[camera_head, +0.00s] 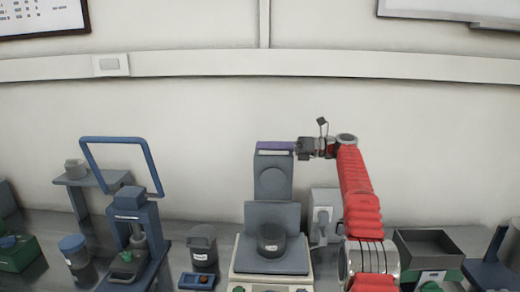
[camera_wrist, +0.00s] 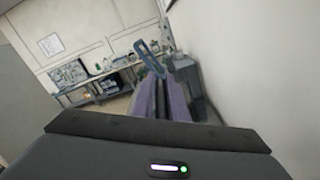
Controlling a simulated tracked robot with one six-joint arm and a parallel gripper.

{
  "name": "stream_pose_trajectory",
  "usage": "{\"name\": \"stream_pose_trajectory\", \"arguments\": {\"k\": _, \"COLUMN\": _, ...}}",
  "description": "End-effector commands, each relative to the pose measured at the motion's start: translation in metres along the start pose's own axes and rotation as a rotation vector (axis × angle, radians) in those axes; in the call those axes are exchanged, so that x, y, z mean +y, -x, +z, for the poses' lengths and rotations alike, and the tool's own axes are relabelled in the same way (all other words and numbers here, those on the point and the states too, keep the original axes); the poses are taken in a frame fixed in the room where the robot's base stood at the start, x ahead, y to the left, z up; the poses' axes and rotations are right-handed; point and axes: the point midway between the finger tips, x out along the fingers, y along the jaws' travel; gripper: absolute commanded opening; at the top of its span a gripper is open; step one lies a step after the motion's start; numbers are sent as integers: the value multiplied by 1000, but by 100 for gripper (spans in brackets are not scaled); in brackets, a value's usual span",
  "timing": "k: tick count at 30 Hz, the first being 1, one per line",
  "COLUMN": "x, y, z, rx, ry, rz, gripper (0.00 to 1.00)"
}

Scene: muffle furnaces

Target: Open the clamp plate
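A grey-blue upright plate with a round disc (camera_head: 272,181) stands behind the instrument (camera_head: 270,283) at centre. A lower tilted grey plate (camera_head: 270,212) is in front of it. I cannot tell which part is the clamp plate. My gripper (camera_head: 262,146) reaches leftward at the top edge of the upright plate, its purple fingers lying across it in this view. Contact cannot be told. In the wrist view the purple fingers (camera_wrist: 166,100) look close together, with a dark strip between them. Whether they are shut or grip anything is unclear.
A dark cup (camera_head: 271,240) sits on the instrument. At left stands a blue press (camera_head: 140,215) with a raised loop handle (camera_head: 112,139); the loop also shows beyond my fingers in the wrist view (camera_wrist: 150,57). A grey tray (camera_head: 428,244) is at right. The wall (camera_head: 210,120) is behind.

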Motion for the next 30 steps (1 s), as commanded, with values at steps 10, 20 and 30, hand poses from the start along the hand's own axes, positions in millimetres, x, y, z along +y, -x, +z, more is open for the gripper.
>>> {"name": "stream_pose_trajectory", "arguments": {"k": 10, "x": 14, "y": -1, "z": 22, "rx": 50, "ry": 162, "rz": -108, "gripper": 0}}
{"name": "stream_pose_trajectory", "arguments": {"k": 20, "x": 37, "y": -12, "z": 24, "rx": 177, "ry": 339, "rz": -205, "gripper": 0}}
{"name": "stream_pose_trajectory", "arguments": {"k": 30, "x": 78, "y": -17, "z": 7, "rx": 373, "ry": 575, "rz": -285, "gripper": 0}}
